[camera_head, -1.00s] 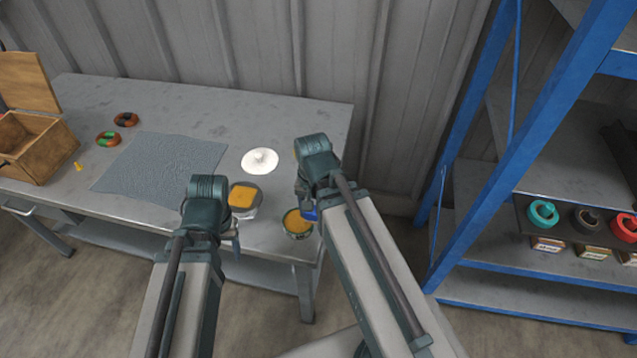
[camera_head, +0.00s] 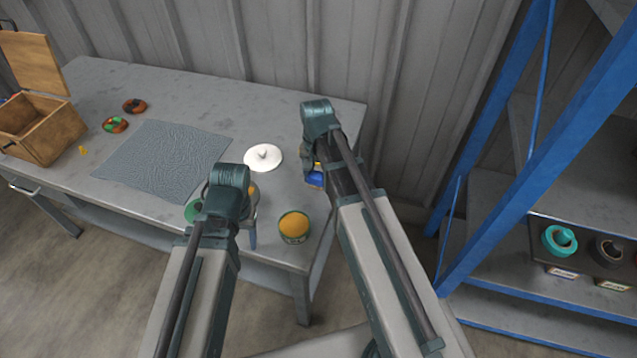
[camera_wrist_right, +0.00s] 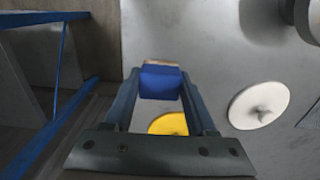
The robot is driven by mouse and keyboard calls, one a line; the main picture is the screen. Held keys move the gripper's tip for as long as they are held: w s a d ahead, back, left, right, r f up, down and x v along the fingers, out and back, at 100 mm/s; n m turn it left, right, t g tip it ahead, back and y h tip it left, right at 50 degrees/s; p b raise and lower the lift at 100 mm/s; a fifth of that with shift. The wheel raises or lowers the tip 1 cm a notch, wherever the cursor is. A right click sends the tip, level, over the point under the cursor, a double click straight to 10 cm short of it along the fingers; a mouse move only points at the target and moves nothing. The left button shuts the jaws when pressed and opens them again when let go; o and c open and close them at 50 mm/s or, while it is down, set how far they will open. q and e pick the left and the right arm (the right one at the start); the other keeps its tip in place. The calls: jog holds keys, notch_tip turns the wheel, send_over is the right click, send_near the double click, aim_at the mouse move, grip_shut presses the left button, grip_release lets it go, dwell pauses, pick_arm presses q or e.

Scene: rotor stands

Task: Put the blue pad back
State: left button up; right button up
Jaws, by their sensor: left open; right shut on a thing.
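The blue pad (camera_wrist_right: 160,83) is a small blue block with a tan edge, between the fingertips of my right gripper (camera_wrist_right: 160,90) in the right wrist view. In the head view a bit of the pad (camera_head: 315,180) shows beside my right gripper (camera_head: 314,172), over the right end of the table; the wrist hides the rest. A yellow disc (camera_wrist_right: 168,124) shows past the pad between the fingers. My left gripper (camera_head: 250,232) is open near the table's front edge; its wrist covers part of a container there.
A blue-framed shelf (camera_head: 490,180) with spools (camera_head: 559,240) stands at right.

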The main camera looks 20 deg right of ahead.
aim_at(249, 253)
pick_arm(q)
jog(key=shift+d+f+b, duration=0.15)
jog(key=shift+f+b, duration=0.3)
jog(key=shift+f, duration=0.2)
jog(key=shift+d+f+b, duration=0.15)
jog(key=shift+f+b, duration=0.25)
jog(key=shift+f, duration=0.25)
pick_arm(e)
jog(key=shift+f, duration=1.3)
pick_arm(q)
jog(key=shift+f, duration=0.2)
pick_arm(e)
jog(key=shift+f, duration=0.2)
jog(key=o, duration=1.3)
pick_arm(q)
jog(key=shift+r, duration=0.15)
pick_arm(e)
jog(key=shift+r, duration=0.15)
